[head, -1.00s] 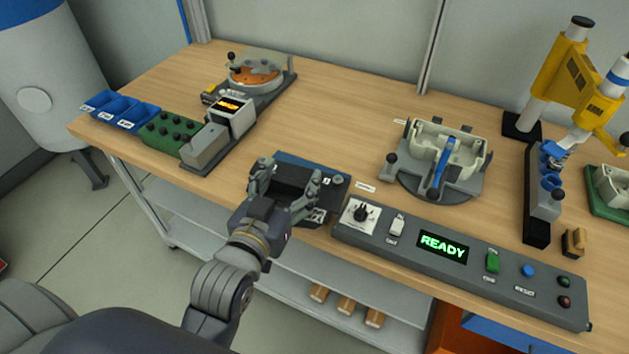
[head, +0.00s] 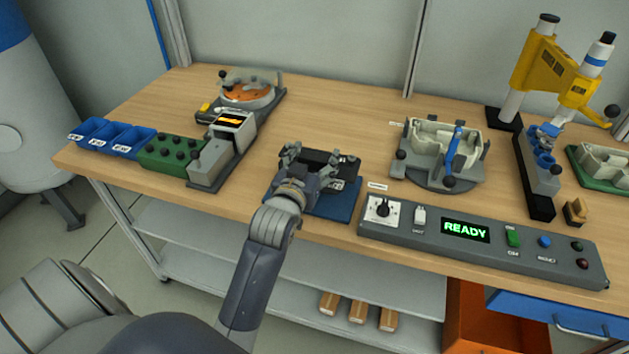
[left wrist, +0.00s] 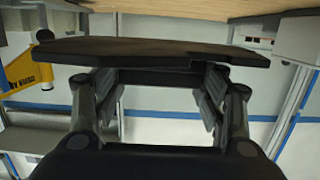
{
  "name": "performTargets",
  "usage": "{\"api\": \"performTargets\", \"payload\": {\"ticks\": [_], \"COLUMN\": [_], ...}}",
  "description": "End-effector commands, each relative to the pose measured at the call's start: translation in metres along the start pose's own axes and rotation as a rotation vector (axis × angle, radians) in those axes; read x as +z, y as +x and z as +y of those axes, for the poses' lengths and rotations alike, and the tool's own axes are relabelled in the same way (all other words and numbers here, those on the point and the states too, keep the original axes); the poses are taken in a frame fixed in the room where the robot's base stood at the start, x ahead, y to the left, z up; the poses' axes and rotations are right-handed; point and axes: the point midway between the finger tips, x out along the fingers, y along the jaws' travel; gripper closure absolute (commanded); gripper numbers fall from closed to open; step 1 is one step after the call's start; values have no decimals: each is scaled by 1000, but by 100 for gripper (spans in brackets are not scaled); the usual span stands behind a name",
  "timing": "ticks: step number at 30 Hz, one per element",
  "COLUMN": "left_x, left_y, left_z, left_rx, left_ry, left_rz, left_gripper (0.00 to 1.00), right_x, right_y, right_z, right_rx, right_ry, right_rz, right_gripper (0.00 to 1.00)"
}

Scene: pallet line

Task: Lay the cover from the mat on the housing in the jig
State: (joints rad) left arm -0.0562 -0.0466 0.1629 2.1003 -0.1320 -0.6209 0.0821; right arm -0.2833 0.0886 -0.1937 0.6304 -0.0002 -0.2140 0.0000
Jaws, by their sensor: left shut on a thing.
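My left gripper (head: 320,165) is shut on the black cover (head: 334,159), with one finger at each side. The cover is held over the far part of the blue mat (head: 337,211) and looks raised off it. In the left wrist view the cover (left wrist: 150,52) spans the fingers as a dark, nearly level plate. The pale housing (head: 419,141) sits in the grey jig (head: 432,180) to the right, its open top facing up. A blue-handled lever (head: 452,148) stands across the housing's front. My right gripper is not in view.
A control panel (head: 480,238) reading READY runs along the front edge. A yellow press (head: 545,65) and a green tray (head: 600,165) stand at the right. Blue bins (head: 112,138) and a round fixture (head: 246,90) are at the left. The bench behind the mat is clear.

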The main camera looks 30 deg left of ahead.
Motion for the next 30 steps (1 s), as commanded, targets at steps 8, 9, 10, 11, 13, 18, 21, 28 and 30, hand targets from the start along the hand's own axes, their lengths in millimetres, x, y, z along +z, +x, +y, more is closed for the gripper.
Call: {"api": "performTargets", "payload": {"ticks": [8, 9, 10, 11, 13, 18, 21, 28, 30], "left_x": [32, 39, 43, 47, 53, 55, 55, 59, 59], "left_y": [4, 5, 6, 6, 8, 8, 8, 8, 8], "left_z": [0, 0, 0, 0, 0, 0, 0, 0, 0], "left_rx": [0, 0, 0, 0, 0, 0, 0, 0, 0], "left_ry": [1, 1, 1, 1, 1, 0, 0, 1, 1], "left_rz": [0, -1, 0, 0, 1, 5, 5, 3, 3], "left_gripper": [60, 60, 60, 60, 60, 60, 60, 17, 15], "right_x": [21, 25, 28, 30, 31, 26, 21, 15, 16], "right_y": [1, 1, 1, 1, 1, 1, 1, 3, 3], "right_z": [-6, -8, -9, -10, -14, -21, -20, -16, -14], "right_rx": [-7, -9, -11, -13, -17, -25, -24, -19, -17], "right_ry": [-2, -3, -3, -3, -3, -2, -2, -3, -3], "right_rz": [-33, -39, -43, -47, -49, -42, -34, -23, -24], "right_gripper": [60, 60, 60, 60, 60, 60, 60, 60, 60]}}
